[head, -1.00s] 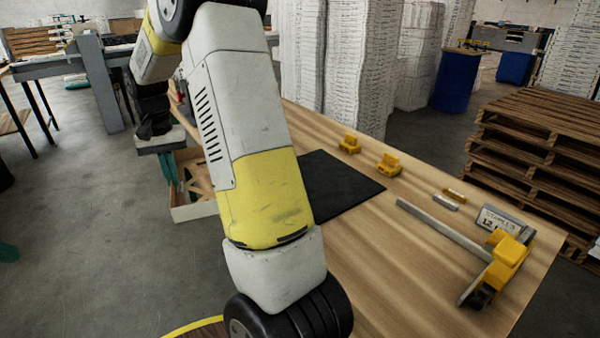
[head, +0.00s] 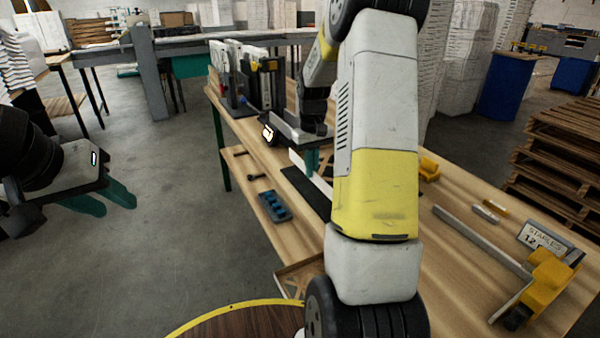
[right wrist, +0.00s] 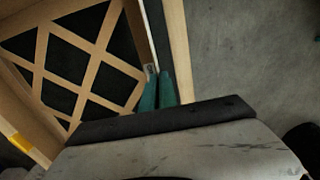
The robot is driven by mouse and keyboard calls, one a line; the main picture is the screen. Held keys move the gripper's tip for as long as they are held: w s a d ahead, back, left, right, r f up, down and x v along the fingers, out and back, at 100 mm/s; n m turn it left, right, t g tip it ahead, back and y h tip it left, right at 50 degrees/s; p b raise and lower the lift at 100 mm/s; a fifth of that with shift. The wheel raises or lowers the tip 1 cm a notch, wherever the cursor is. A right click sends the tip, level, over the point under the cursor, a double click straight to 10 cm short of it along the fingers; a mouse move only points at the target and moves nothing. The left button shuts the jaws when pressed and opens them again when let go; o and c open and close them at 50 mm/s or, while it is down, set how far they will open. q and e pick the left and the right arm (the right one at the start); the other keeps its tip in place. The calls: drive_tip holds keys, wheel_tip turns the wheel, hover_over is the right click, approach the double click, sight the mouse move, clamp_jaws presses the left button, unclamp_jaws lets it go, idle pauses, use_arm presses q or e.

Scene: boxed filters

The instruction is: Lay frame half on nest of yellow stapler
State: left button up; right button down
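My right gripper (head: 312,162) is over the table left of my white and yellow arm, its teal fingers close together. It pinches the side wall of the frame half, a shallow tan tray with a lattice face (right wrist: 75,40) in the right wrist view. In the head view only a pale edge of it (head: 297,160) shows; my arm hides the rest. The yellow stapler (head: 548,285) stands at the table's right end, with a long metal rail (head: 480,238) and a sign (head: 540,238) beside it. My left gripper (head: 103,198) hangs over the floor, open and empty.
A black mat (head: 303,190) lies under and beside my right arm. A blue tray (head: 273,206) is near the table's left edge, and a dark rack (head: 250,80) stands at the back. A small yellow block (head: 430,168) and a latticed wooden piece (head: 290,275) are nearby.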

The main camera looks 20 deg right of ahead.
drive_tip(key=shift+f, duration=2.45)
drive_tip(key=c, duration=1.7)
unclamp_jaws()
